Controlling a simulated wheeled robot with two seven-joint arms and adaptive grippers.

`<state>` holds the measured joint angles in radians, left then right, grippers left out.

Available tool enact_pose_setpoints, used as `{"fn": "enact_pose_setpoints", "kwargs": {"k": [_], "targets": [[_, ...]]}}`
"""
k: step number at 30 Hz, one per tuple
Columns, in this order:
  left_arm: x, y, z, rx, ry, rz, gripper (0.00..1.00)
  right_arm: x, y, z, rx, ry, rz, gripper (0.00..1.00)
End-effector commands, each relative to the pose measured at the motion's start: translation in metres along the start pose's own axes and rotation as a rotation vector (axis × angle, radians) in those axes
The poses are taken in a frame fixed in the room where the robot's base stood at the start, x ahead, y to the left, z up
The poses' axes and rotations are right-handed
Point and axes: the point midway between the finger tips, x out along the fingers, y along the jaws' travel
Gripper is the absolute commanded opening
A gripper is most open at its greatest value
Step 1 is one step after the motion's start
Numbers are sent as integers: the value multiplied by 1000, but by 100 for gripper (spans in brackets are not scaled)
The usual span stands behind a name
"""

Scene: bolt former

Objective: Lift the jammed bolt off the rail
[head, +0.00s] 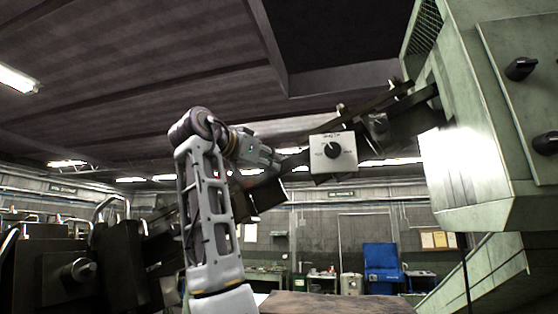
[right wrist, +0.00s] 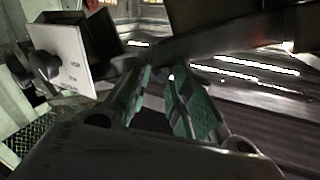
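The dark rail (head: 405,108) slopes up from the lower left to the green machine at the right. I cannot make out the jammed bolt for certain; a small grey rounded piece (head: 378,124) shows at the rail right of the white control box. My right gripper (head: 277,160) is at the rail, left of that box. In the right wrist view its two green fingers (right wrist: 160,74) stand apart with nothing seen between them, and the dark rail (right wrist: 215,43) crosses just beyond their tips. Whether they touch it I cannot tell. My left gripper is not in view.
The white control box (head: 333,152) with a black knob is close to the right of my gripper; it also shows in the right wrist view (right wrist: 63,58). The large green machine (head: 480,130) fills the right side. Dark machinery (head: 75,270) stands at the lower left.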

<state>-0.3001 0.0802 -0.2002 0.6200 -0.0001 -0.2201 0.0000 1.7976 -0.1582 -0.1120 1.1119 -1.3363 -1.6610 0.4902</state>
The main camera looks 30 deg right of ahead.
Motion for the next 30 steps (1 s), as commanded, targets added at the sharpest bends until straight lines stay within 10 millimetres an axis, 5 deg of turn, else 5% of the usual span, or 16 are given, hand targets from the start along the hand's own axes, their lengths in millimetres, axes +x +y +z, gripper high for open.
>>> {"fn": "enact_pose_setpoints", "kwargs": {"k": [12, 18, 30], "targets": [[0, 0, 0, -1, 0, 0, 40, 0, 0, 1, 0, 0, 0, 21], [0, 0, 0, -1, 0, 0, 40, 0, 0, 1, 0, 0, 0, 0], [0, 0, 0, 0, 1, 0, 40, 1, 0, 0, 0, 0, 0, 0]]}}
